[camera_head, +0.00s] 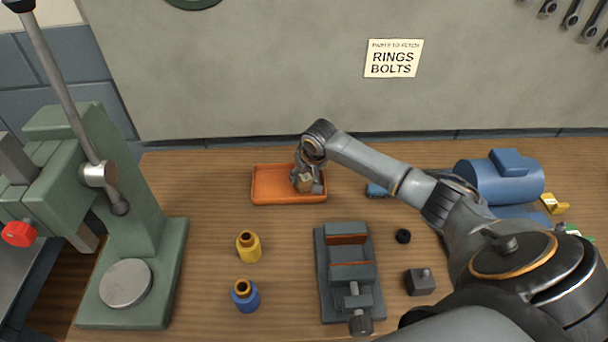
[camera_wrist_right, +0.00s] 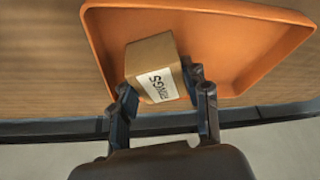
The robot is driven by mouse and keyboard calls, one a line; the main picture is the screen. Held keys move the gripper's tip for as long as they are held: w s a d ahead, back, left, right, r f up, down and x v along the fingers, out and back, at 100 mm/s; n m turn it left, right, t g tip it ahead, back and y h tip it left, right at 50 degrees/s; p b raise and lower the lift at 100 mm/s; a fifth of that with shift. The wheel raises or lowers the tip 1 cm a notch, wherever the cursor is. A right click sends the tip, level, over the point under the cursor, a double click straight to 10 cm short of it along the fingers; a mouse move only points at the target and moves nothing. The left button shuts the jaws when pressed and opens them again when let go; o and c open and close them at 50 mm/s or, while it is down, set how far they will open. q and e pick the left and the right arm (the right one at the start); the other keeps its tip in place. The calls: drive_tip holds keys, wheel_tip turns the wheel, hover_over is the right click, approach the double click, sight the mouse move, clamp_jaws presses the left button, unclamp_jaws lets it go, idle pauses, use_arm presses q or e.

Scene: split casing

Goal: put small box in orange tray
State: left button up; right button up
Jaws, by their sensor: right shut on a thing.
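The orange tray (camera_head: 272,185) lies on the bench near the back wall, left of the vise. It also fills much of the right wrist view (camera_wrist_right: 235,75). My right gripper (camera_head: 307,186) is over the tray's right part. It is shut on the small box (camera_head: 304,184), a brown carton with a white label reading "RINGS" (camera_wrist_right: 154,62). The fingers hold the box from both sides. I cannot tell whether the box touches the tray floor. My left gripper is not in view.
A dark vise (camera_head: 350,265) stands in front of the tray. A yellow bottle (camera_head: 249,247) and a blue bottle (camera_head: 245,295) stand left of it. A green press (camera_head: 140,220) is at the left, and a blue motor (camera_head: 500,182) at the right.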

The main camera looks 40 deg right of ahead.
drive_tip(key=o, duration=1.4)
drive_tip(key=shift+c, duration=0.2)
drive_tip(key=b+v, duration=0.1)
drive_tip(key=v, duration=1.1)
drive_tip(key=shift+r, duration=0.1)
